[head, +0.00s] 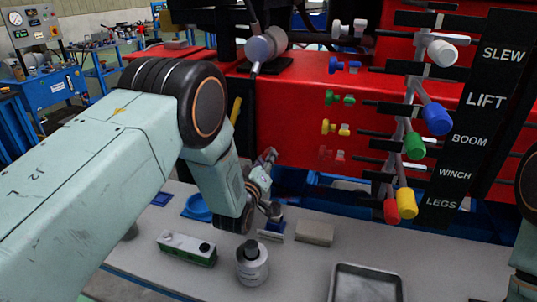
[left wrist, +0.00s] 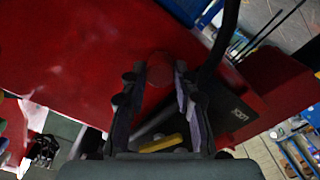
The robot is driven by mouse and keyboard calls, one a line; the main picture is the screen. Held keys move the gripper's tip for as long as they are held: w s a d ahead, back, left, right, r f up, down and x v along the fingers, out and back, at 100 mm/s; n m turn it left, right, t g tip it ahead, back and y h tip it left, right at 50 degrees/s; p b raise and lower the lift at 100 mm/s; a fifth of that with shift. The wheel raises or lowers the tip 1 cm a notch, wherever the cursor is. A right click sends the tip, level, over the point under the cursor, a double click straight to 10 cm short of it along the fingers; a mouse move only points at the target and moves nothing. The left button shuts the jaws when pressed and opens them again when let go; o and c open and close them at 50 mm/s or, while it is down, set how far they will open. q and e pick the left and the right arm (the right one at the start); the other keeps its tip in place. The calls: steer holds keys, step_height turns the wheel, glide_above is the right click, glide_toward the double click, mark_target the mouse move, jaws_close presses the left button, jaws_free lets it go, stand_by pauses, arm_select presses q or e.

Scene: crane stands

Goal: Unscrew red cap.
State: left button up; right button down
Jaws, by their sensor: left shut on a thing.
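My left gripper (head: 268,160) reaches the front of the red machine body (head: 290,115) in the head view. In the left wrist view its two dark fingers (left wrist: 160,78) stand either side of the round red cap (left wrist: 160,66) and are shut on it. The cap sits against the red surface and is close to it in colour. In the head view I cannot make out the cap; the gripper and red body blend there. My right gripper is out of view; only parts of my right arm show at the right edge.
Levers with coloured knobs (head: 436,118) and a label board (head: 472,130) stand to the right. A yellow bar (left wrist: 160,143) shows below the fingers.

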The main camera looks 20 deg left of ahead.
arm_select(q)
jaws_close()
stand_by(0.4)
steer(key=n, duration=0.5)
steer(key=shift+s+p, duration=0.1)
steer(key=shift+p, duration=0.3)
steer(key=shift+f+n, duration=0.1)
steer(key=shift+n, duration=0.2)
steer(key=n, duration=0.4)
steer(key=shift+n+p, duration=0.3)
steer(key=shift+n, duration=0.1)
